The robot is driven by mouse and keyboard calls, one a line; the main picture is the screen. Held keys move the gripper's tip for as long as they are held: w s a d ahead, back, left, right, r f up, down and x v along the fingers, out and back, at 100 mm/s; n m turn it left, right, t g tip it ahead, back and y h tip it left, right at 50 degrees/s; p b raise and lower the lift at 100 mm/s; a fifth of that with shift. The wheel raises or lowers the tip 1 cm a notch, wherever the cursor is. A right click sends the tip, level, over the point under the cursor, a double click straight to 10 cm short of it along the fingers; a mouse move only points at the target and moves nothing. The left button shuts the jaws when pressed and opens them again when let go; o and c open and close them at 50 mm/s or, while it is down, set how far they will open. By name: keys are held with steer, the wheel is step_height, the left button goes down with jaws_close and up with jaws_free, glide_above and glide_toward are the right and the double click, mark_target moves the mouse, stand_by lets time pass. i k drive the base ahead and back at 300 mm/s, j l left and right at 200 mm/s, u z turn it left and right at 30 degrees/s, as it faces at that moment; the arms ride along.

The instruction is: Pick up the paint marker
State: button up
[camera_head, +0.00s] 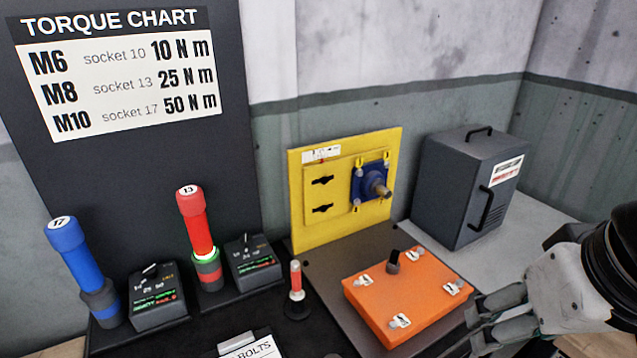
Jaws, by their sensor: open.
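What looks like the paint marker (296,277) is a small upright stick with a red body and pale bands. It stands in a round black base (297,306) between the tool shelf and the orange box. My gripper (483,318) is at the lower right, over the right side of the orange box's area. Its fingers point left, apart and empty. It is well to the right of the marker and does not touch it. Part of the gripper is cut off by the frame edge.
An orange box (412,290) with bolts and a dark knob lies between marker and gripper. A yellow panel (336,222) stands behind. A grey case (462,187) is at back right. Red (194,222) and blue (74,254) tools and a bolts container (250,346) are nearby.

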mark_target(297, 293)
steer(key=u, duration=0.65)
steer(key=l+z, duration=0.1)
steer(key=z, duration=0.3)
steer(key=l+u, duration=0.3)
steer(key=l, duration=0.2)
